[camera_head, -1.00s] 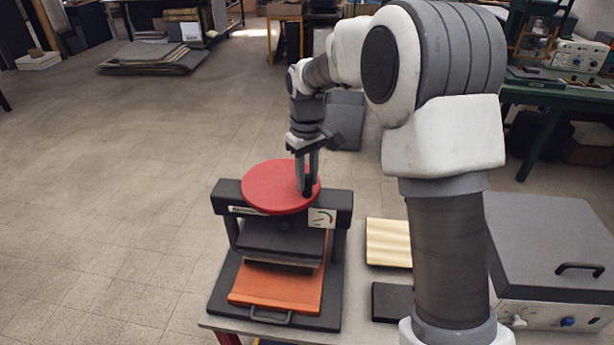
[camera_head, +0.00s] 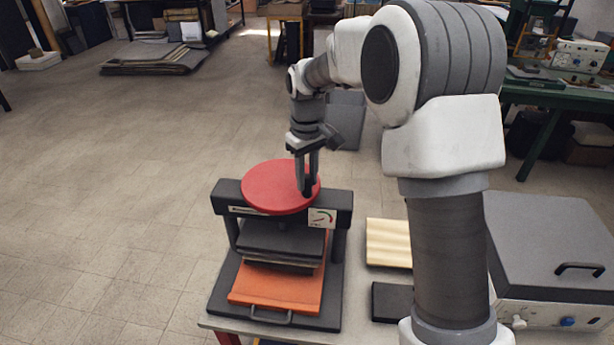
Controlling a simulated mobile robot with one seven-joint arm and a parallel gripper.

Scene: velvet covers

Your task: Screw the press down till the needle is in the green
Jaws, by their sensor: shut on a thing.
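The press (camera_head: 342,215) stands on a table, with a black frame and a round red handwheel (camera_head: 268,185) on top. My gripper (camera_head: 307,188) points down and is shut on the dark knob at the wheel's right edge. A small white gauge (camera_head: 322,218) with a green band sits on the right front of the frame. Its needle is too small to read surely. The dark upper plate (camera_head: 280,240) is above an orange sheet (camera_head: 277,289) on the press's base; I cannot tell whether the plate touches the stack beneath it.
A pale ribbed block (camera_head: 388,243) and a black block (camera_head: 391,301) lie right of the press. A grey-lidded machine (camera_head: 550,240) with a handle stands farther right. My arm covers part of the table between them.

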